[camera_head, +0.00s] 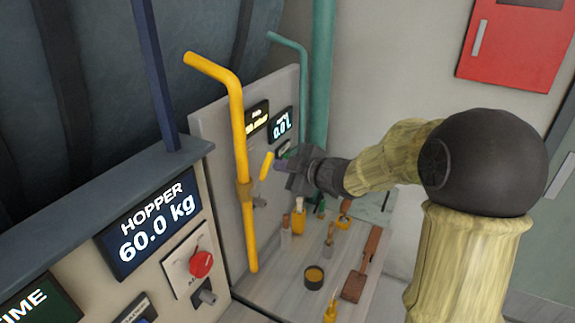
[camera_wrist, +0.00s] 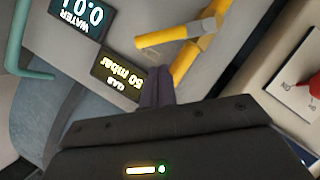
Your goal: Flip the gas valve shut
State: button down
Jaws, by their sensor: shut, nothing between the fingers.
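The yellow gas pipe (camera_head: 238,125) runs upright in front of the grey panel, with a valve body (camera_head: 244,192) partway down. A short yellow valve lever (camera_head: 266,166) stands off beside the pipe. In the wrist view the lever (camera_wrist: 163,36) shows at an angle to the pipe (camera_wrist: 190,62). My gripper (camera_head: 281,168) is just right of the lever in the head view, its fingers shut and empty. In the wrist view the fingertips (camera_wrist: 158,73) are close to the lever and pipe; I cannot tell whether they touch. The gas display (camera_wrist: 118,73) reads 50 mbar, upside down.
A water display (camera_head: 282,124) and a teal pipe (camera_head: 320,75) are behind the gas pipe. A hopper display (camera_head: 152,222) and red knob (camera_head: 201,263) are on the console at left. Several bottles and tools crowd the shelf (camera_head: 290,275) below my gripper.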

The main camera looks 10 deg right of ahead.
aim_at(267, 162)
jog(key=p+x, duration=0.1)
jog(key=x, duration=0.5)
jog(key=shift+w+a, duration=0.1)
jog(key=shift+w, duration=0.15)
jog(key=shift+p, duration=0.3)
